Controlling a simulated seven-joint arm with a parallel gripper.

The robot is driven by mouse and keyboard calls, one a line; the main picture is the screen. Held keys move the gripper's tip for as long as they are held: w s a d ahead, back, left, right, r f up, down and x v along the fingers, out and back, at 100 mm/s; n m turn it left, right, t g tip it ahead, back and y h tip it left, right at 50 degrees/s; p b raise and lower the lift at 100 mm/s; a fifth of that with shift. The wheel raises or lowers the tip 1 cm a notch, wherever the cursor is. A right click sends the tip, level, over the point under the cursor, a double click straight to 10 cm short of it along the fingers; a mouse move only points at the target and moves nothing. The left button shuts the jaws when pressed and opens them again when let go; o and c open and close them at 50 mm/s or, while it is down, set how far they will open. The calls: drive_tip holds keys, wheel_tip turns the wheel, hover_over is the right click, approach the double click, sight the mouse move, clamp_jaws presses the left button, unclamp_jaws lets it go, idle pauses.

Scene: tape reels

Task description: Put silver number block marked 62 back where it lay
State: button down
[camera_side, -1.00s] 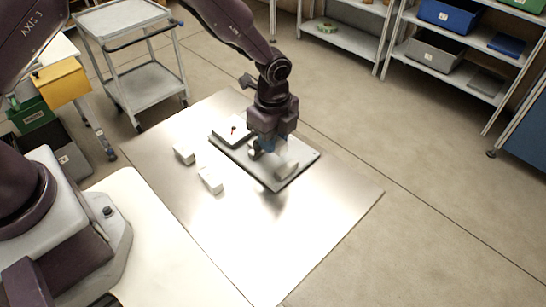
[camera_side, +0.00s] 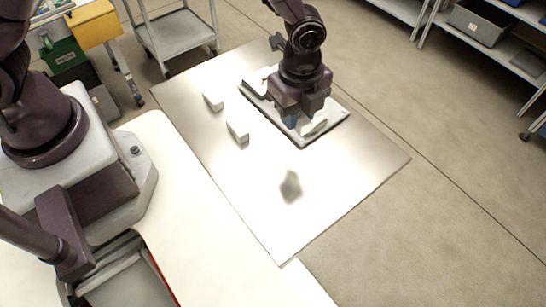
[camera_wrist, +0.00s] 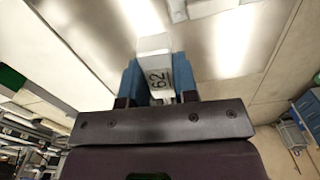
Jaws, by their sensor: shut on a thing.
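The silver number block marked 62 (camera_wrist: 157,78) sits between the blue fingers of my gripper (camera_wrist: 160,80) in the wrist view, its number facing the camera. My gripper is shut on it. In the side view my gripper (camera_side: 298,120) hangs over the pale tray (camera_side: 338,117), in front of part of it. The block is hard to make out there against the bright tray. A dark blotch, a shadow or reflection, shows on the metal sheet below the gripper in the side view.
Two pale blocks lie on the shiny metal sheet (camera_side: 340,190), a far one (camera_side: 213,101) and a nearer one (camera_side: 237,132). A pale item (camera_side: 257,80) is at the tray's left end. The front of the sheet is clear. A grey cart (camera_side: 178,35) stands behind.

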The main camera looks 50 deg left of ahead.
hover_over(270, 167)
drive_tip(key=shift+n, duration=0.6)
wheel_tip(270, 167, down, 5)
drive_tip(key=shift+s, duration=0.1)
drive_tip(key=shift+f, duration=1.9)
drive_tip(key=shift+f, duration=0.1)
drive_tip(key=c, duration=0.9)
unclamp_jaws()
